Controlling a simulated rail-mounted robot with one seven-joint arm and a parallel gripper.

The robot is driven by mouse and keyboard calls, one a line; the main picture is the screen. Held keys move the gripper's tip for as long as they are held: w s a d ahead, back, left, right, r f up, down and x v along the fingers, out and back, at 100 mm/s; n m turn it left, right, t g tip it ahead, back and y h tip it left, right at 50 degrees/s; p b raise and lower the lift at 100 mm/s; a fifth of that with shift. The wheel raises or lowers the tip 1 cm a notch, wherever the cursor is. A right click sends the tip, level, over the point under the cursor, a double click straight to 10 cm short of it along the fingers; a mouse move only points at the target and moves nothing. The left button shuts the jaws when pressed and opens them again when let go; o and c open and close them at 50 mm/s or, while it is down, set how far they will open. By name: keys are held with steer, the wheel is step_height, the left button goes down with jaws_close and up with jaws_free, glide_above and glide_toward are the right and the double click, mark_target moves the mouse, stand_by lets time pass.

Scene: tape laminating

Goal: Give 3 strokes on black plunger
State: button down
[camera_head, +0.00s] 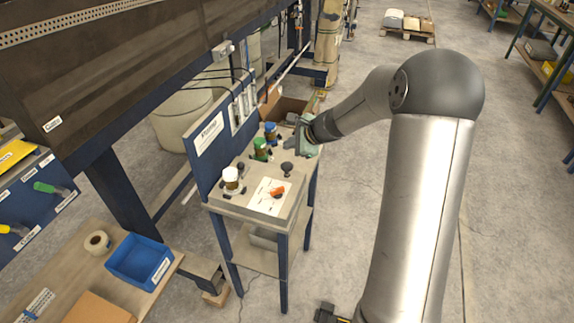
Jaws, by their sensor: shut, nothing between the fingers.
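A black plunger (287,168) with a round knob stands upright on the top of a small workstation table (225,206), near its right edge. My gripper (299,153) is above the far right part of this table, behind and slightly right of the black plunger. It looks apart from the plunger. The gripper is shut and holds nothing. Its fingertips are small in the picture, so their exact height is hard to tell. A second dark knob (240,167) stands farther left, beside the white-topped container.
White-topped (231,175), green (260,146) and blue (271,130) containers line the table's back side. A white sheet (262,202) with an orange-red item (277,191) lies in front. A blue panel (212,150) stands behind. Open floor lies right.

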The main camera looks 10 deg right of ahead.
stand_by(0.5)
step_height(320, 180, up, 4)
steer(key=p, duration=0.3)
steer(key=shift+f, duration=0.25)
steer(key=b, duration=0.6)
glide_above(290, 166)
step_height(290, 166, down, 7)
steer(key=shift+f, duration=0.1)
steer(key=shift+f+b, duration=0.45)
steer(key=shift+f, duration=0.25)
steer(key=shift+f, duration=0.15)
stand_by(1.1)
steer(key=shift+f+b, duration=0.25)
steer(key=shift+b, duration=0.35)
